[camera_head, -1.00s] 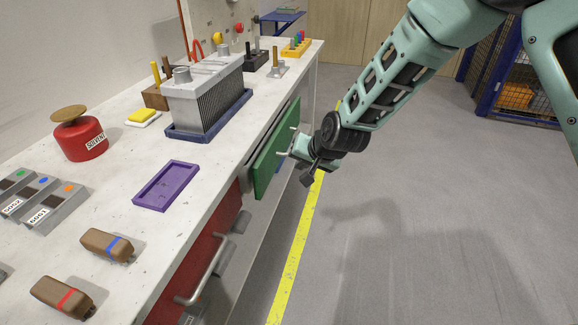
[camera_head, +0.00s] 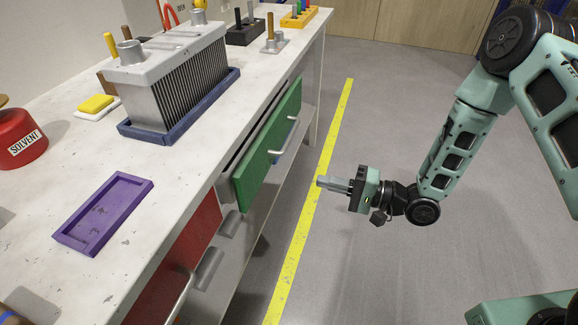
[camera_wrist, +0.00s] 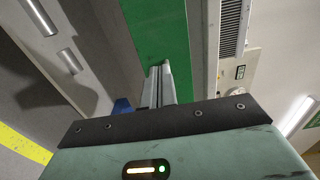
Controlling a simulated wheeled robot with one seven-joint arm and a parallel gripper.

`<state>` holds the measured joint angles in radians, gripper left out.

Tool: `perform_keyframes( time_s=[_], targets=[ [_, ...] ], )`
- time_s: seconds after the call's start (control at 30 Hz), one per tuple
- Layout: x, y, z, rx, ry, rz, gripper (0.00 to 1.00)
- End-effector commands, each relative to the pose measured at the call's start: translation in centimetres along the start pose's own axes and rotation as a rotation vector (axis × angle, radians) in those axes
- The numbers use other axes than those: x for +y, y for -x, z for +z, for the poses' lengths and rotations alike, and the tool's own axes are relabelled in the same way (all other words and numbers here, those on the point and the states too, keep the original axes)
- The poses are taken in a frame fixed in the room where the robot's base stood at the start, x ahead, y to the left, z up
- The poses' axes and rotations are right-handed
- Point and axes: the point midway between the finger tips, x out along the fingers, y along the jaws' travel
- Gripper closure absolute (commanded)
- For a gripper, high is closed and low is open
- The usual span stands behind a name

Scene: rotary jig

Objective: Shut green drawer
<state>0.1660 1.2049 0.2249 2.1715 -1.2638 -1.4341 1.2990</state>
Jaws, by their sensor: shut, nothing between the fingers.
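The green drawer (camera_head: 262,158) is in the side of the workbench and has a silver bar handle (camera_head: 287,138). Its front stands out a little from the bench, with a grey side showing behind its left edge. My gripper (camera_head: 322,182) is shut and empty, out over the floor to the right of the drawer, apart from it and pointing toward the bench. In the wrist view the closed fingers (camera_wrist: 158,70) overlap the green drawer front (camera_wrist: 160,28) in the picture.
A red drawer (camera_head: 195,250) is nearer in the same bench. On top are a purple tray (camera_head: 75,240), a finned grey block on a blue tray (camera_head: 180,135) and a red solvent can (camera_head: 18,142). The floor (camera_head: 400,270) right of the yellow line (camera_head: 318,185) is clear.

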Motion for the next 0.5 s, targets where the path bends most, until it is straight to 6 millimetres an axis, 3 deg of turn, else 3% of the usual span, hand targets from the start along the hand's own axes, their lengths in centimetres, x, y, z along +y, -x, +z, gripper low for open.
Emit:
perform_keyframes(
  time_s=[0.17,0.5],
  targets=[
    [-0.1,-2.3,0.1,-0.005,0.002,-0.003,1.0],
    [0.0,-9.3,0.1,-0.004,0.005,0.0,1.0]
  ],
)
